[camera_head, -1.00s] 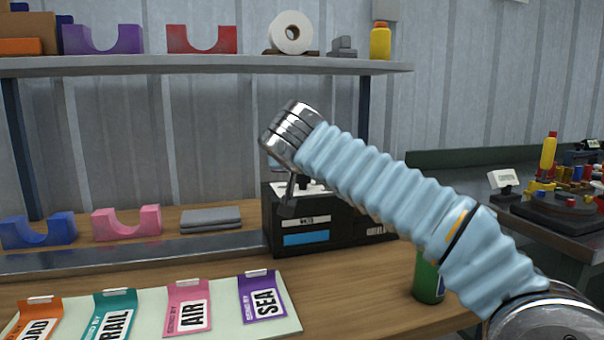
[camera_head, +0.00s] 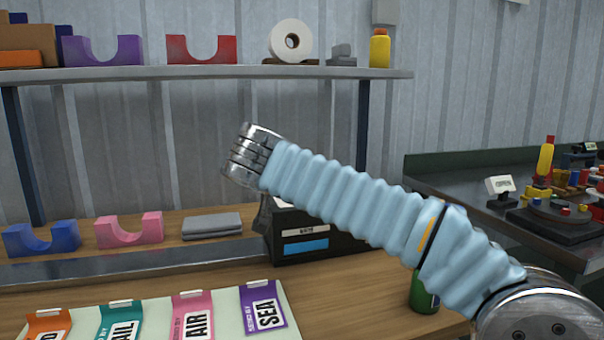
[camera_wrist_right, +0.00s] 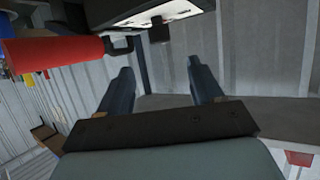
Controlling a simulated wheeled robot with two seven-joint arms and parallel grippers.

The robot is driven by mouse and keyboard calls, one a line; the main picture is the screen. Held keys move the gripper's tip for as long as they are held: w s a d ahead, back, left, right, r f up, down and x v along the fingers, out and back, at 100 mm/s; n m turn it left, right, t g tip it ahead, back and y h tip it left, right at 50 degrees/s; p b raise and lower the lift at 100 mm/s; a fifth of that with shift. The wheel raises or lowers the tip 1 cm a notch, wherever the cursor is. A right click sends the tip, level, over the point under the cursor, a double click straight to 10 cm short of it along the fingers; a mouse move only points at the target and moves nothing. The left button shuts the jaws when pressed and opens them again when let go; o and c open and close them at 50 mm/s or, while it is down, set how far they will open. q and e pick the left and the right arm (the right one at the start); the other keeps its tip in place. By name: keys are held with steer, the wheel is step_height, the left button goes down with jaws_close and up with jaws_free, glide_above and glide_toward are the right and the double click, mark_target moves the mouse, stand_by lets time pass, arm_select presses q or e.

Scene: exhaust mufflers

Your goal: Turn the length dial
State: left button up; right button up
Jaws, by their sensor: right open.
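I cannot make out a length dial in either view. A black box (camera_head: 320,247) with a white label and a blue label stands on the bench, partly hidden behind my right arm. In the right wrist view, a dark device with a pale panel (camera_wrist_right: 165,12) hangs into the top of the picture. My right gripper (camera_wrist_right: 158,66) is open, with nothing between its two dark fingers, which point toward the grey wall. In the head view my right arm's metal wrist is above and left of the box, and the fingers are not clear there. My left gripper is not in view.
Coloured shipping cards lie on a pale mat (camera_head: 90,316) in front. A green can (camera_head: 424,292) stands under my right arm. A shelf (camera_head: 200,72) crosses above. A red cylinder (camera_wrist_right: 55,53) is at the left of the wrist view.

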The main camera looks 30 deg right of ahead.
steer(key=p+x, duration=0.2)
steer(key=x, duration=1.1)
steer(key=shift+a, duration=0.15)
